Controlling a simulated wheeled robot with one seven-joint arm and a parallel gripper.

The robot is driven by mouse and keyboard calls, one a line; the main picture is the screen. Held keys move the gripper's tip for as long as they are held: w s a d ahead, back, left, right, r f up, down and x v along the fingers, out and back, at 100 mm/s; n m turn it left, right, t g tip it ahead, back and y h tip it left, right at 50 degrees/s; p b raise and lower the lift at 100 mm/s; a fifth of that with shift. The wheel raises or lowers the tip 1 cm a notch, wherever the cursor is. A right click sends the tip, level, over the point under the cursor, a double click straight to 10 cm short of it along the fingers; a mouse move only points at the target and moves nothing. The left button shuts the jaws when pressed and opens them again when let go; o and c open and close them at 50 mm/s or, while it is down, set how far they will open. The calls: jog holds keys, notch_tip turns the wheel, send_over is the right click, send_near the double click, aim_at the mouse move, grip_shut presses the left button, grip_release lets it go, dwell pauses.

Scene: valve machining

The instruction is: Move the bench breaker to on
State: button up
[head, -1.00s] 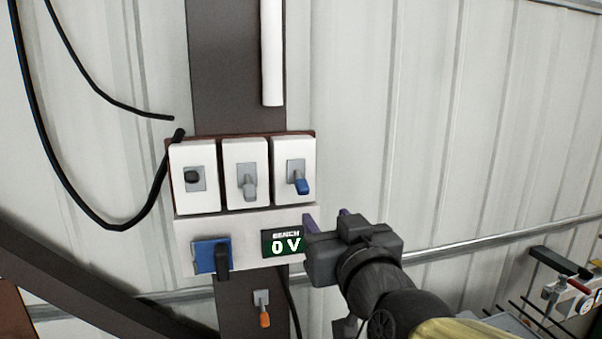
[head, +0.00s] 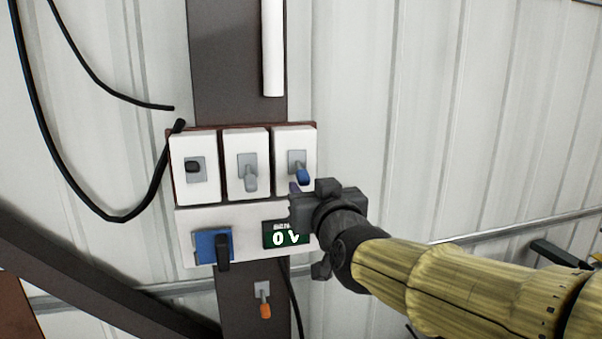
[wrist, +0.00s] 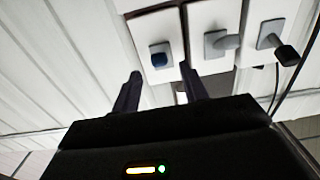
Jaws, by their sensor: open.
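A panel on the dark column carries three white switch boxes in a row. The right box has a blue lever (head: 302,174), the middle a grey lever (head: 250,180), the left a black lever (head: 192,167). The blue and grey levers hang downward; the black one sits higher on its plate. No readable label shows which is the bench breaker. My gripper (head: 299,188) is open just below the blue lever. In the wrist view, the blue lever (wrist: 159,60) appears between the open fingertips (wrist: 160,73), with contact not visible. My gripper partly covers the green display (head: 275,236).
Below the boxes, a blue plate (head: 205,246) carries a black handle (head: 223,252). An orange-tipped lever (head: 265,308) is lower on the column. A black cable (head: 150,200) loops at the left. The corrugated wall (head: 420,120) right of the panel is clear.

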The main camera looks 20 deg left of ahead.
aim_at(301, 170)
jog(key=p+x, duration=0.2)
jog(key=x, duration=0.6)
jog(key=shift+p, duration=0.3)
jog(key=shift+d, duration=0.1)
grip_shut()
